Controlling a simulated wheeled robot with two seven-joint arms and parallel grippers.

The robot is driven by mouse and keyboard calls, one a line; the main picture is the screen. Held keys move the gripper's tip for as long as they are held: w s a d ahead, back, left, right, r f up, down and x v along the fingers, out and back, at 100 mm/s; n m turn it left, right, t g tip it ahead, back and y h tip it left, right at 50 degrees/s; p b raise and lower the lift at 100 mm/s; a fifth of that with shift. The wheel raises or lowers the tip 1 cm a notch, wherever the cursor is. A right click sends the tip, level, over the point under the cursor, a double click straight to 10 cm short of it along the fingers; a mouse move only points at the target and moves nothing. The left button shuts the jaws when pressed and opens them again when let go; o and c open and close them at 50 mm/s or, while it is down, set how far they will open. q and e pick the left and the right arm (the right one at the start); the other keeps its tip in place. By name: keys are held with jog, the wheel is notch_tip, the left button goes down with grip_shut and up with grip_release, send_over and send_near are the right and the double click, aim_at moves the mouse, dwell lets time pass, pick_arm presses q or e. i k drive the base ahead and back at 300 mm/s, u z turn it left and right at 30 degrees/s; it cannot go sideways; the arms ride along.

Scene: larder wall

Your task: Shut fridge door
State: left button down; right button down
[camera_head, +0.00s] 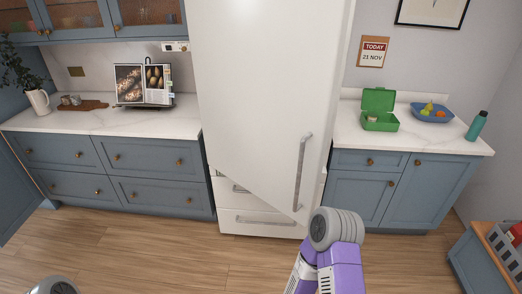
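The fridge door (260,90) is the tall white panel in the middle of the head view. It stands ajar, with its handle side swung out toward me. Its lower edge slants down to the right across the drawers below. A long metal handle (301,172) runs upright near its right edge. The fridge inside is hidden behind the door. My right arm shows at the bottom, below and right of the handle, with no gripper fingers visible. Only a small part of my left arm shows at the bottom left. Neither gripper is in view.
White fridge drawers (258,222) sit below the door. Blue cabinets with pale counters stand on both sides. A green box (380,121), a blue fruit bowl (432,113) and a bottle (477,126) stand at right. A crate (505,248) is at lower right. The wooden floor (160,245) ahead is clear.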

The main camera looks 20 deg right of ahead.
aim_at(266, 73)
jog(key=u, duration=0.15)
jog(key=i, duration=0.9)
jog(key=z, duration=0.5)
